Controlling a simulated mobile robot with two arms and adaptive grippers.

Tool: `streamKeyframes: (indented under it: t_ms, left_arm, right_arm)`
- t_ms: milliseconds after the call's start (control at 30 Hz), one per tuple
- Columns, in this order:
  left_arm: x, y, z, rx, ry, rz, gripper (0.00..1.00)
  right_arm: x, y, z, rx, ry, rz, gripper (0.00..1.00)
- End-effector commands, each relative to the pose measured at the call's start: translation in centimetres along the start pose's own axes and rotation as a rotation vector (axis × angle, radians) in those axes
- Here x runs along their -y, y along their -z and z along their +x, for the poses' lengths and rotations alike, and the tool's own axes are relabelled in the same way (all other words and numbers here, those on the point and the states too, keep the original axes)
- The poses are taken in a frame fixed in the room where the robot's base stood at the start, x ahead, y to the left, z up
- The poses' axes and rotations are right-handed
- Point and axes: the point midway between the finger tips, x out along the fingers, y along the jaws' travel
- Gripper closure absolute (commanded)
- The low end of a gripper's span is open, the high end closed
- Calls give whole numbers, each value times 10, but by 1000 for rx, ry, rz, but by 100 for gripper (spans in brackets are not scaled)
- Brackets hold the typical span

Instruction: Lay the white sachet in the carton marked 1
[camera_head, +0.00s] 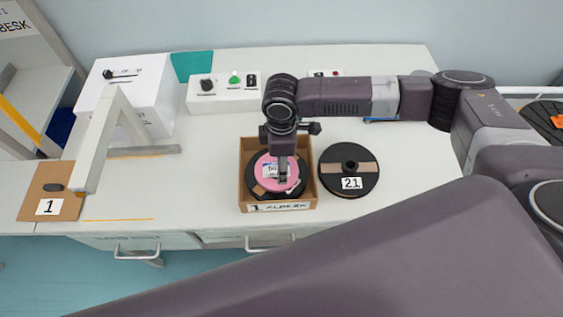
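The carton (243,196) is an open brown cardboard box in the middle of the table; its front label seems to start with a 1. Inside it lie a black reel (262,190) and a pink disc (268,184). A small white printed patch (268,170), perhaps the white sachet, shows over the pink disc, partly behind my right gripper. My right gripper (283,178) points down over the carton; its fingertips are small and I cannot tell whether they grip the white piece. My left gripper is not in view.
A brown plate marked 1 (68,206) and a pale angled post (100,135) stand at the left. A white box (145,95) and a control panel (222,102) are behind. The table's right front is clear.

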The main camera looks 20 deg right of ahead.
Motion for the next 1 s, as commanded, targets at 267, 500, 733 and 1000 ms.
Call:
streamKeyframes:
  t_ms: [267,500,733,1000]
  left_arm:
    - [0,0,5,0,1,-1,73]
    - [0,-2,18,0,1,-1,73]
    - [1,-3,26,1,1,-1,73]
    - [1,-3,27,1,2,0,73]
  right_arm:
    - [-1,0,-17,-2,-3,0,49]
    - [-1,1,-69,-3,-4,0,49]
    - [-1,0,-111,-2,-2,1,49]
    - [0,0,-128,0,1,0,49]
